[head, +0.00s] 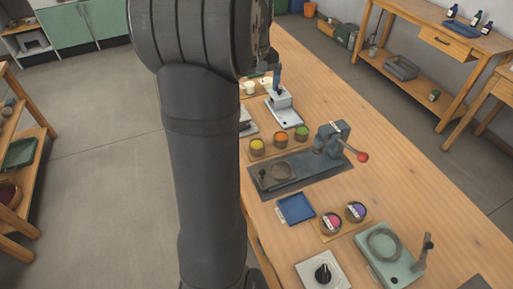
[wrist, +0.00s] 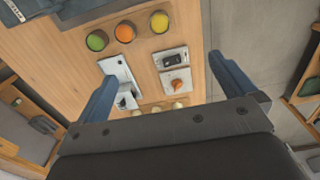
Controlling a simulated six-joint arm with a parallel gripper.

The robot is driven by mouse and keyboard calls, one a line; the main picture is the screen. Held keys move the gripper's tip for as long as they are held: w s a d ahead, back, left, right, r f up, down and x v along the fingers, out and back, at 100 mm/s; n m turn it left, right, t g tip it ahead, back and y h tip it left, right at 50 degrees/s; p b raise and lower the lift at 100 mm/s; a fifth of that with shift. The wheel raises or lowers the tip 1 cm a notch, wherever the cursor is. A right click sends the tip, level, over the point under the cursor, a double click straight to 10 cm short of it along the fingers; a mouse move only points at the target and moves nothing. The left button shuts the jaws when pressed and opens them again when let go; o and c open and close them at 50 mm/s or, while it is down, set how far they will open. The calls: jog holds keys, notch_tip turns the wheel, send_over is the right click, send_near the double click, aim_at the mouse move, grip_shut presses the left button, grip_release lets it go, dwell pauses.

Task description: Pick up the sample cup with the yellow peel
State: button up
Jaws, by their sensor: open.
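The sample cup with the yellow peel (head: 257,147) stands at the left end of a row of three cups on the wooden bench. The cup with orange peel (head: 281,139) is in the middle and the cup with green peel (head: 302,133) is at the right end. In the wrist view the yellow cup (wrist: 160,22) is near the top edge, beyond my fingertips. My gripper (wrist: 162,68) is open, its two blue fingers wide apart with nothing between them held. It is apart from the cups. In the head view my arm hides the bench's left side.
A dark lever press (head: 290,172) with a red knob stands in front of the cups. A blue tray (head: 295,208), two labelled dishes (head: 344,216) and a green device (head: 391,258) are nearer. A switch box (wrist: 175,82) and pale cups (wrist: 165,106) lie below my gripper.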

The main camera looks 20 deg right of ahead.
jog(key=c, duration=0.5)
jog(key=shift+c, duration=0.2)
jog(key=n, duration=2.2)
send_near(257, 147)
notch_tip(257, 147, down, 7)
jog(key=shift+s+f, duration=0.1)
jog(key=shift+f, duration=0.1)
